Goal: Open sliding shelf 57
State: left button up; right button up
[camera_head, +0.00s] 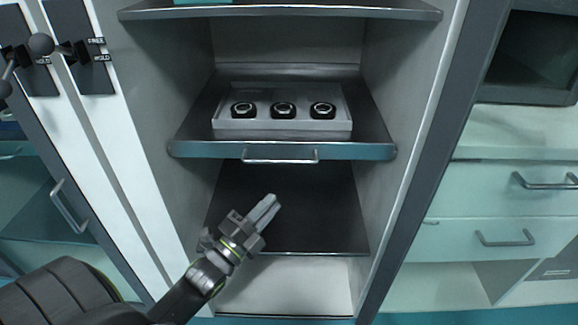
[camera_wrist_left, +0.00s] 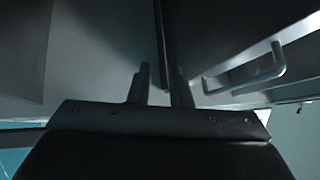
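A sliding shelf (camera_head: 375,151) with a grey-blue front edge sits in the middle of the open cabinet. No number is readable on it. A bar handle (camera_head: 280,161) is fixed to its front edge; a bar handle also shows at the right of the left wrist view (camera_wrist_left: 250,84). My left gripper (camera_head: 270,205) is below the handle and apart from it, tilted up to the right. Its two fingers (camera_wrist_left: 160,80) stand apart with nothing between them. My right gripper is in neither view.
A grey tray (camera_head: 283,125) with several black round-topped items rests on the shelf. Another shelf (camera_head: 290,13) is above, and a dark lower shelf (camera_head: 315,215) is below. Cabinet side walls flank the space. Drawers (camera_head: 490,237) stand at the right.

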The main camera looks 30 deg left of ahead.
aim_at(289, 161)
pick_arm(q)
jog(key=w+d+r+m+g+h, duration=0.1)
jog(key=r+m+h, duration=0.3)
jog(key=m, duration=0.4)
jog(key=w+d+r+m+g+h, duration=0.1)
jog(key=r+m+h, duration=0.3)
jog(key=m+h, duration=0.3)
jog(key=w+d+r+m+g+h, duration=0.1)
jog(key=r+m+h, duration=0.4)
jog(key=m, duration=0.3)
jog(key=shift+d+m+h, duration=0.3)
jog(key=shift+d, duration=0.05)
grip_shut()
